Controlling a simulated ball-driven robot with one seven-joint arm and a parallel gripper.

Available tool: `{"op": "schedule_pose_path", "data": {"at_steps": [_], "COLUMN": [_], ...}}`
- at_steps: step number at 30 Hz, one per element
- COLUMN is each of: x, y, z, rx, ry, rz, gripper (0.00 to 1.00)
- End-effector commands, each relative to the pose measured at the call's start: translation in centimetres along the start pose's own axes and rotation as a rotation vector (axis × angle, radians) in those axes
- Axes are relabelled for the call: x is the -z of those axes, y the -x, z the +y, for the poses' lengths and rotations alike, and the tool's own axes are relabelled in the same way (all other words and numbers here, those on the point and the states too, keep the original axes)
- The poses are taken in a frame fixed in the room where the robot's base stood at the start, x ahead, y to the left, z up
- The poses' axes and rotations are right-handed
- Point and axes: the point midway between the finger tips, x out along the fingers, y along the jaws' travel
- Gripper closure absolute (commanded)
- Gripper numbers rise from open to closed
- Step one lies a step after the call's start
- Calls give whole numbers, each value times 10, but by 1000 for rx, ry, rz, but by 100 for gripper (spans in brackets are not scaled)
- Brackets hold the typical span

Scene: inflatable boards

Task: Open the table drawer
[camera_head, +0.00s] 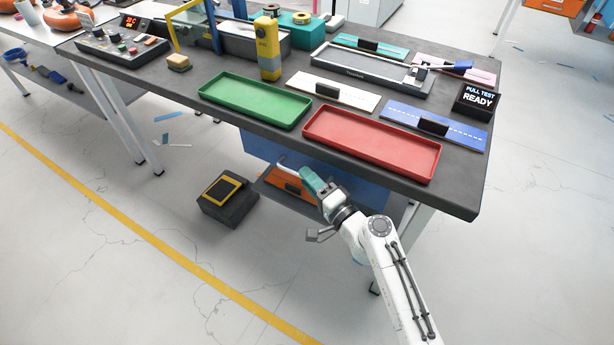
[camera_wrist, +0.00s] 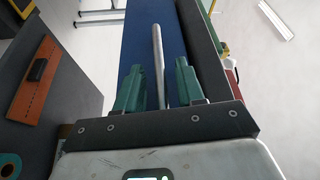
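The table drawer has a blue front (camera_head: 262,148) below the dark table top, and the blue front also shows in the wrist view (camera_wrist: 142,40). Its handle is a pale metal bar (camera_head: 292,166); in the wrist view the bar (camera_wrist: 158,50) appears between my two green fingers. My gripper (camera_head: 310,180) is in front of the blue front, close to the handle. In the wrist view my gripper (camera_wrist: 159,85) is open, with a gap on each side of the bar. No gap shows between drawer front and table. My gripper and arm hide part of the front.
A dark surface with an orange strip (camera_wrist: 33,80) and black block lies low beside my gripper. A black box with a yellow-framed top (camera_head: 228,200) stands on the floor. Green (camera_head: 255,98) and red (camera_head: 372,143) trays lie near the table's front edge.

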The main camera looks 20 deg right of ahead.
Motion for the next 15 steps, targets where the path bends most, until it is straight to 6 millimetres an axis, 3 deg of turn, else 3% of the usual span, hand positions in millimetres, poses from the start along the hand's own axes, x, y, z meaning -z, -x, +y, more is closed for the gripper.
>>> {"op": "schedule_pose_path", "data": {"at_steps": [4,13,15], "x": [-1,-1,-1], "y": [-10,-12,-12], "z": [0,0,0], "rx": [0,0,0], "ry": [1,1,1], "rz": [-2,-2,-2], "gripper": [62,62,68]}}
